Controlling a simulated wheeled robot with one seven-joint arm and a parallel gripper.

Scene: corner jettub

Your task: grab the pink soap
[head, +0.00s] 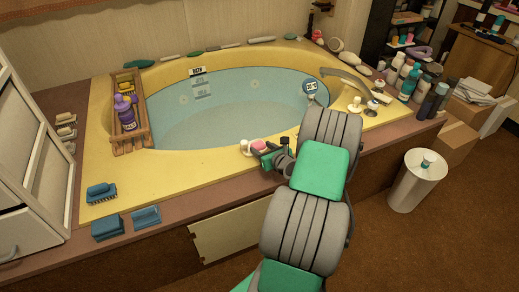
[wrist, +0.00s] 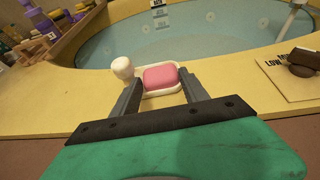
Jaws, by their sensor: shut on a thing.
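The pink soap (head: 259,144) lies at the front rim of the yellow corner tub (head: 184,176). In the wrist view the pink soap (wrist: 161,77) sits in a pale soap dish (wrist: 168,91) on the tub's yellow ledge. My gripper (head: 268,152) is at the soap from the near side. In the wrist view the fingers of my gripper (wrist: 159,93) stand on either side of the soap and dish, shut on the soap. Whether the fingers also touch the dish cannot be told.
A white knob-like item (wrist: 122,67) stands just left of the dish. A sign board with a dark object (wrist: 303,64) lies to the right. A wooden caddy with a purple bottle (head: 124,112) spans the tub's left side. Bottles (head: 410,80) crowd the right corner.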

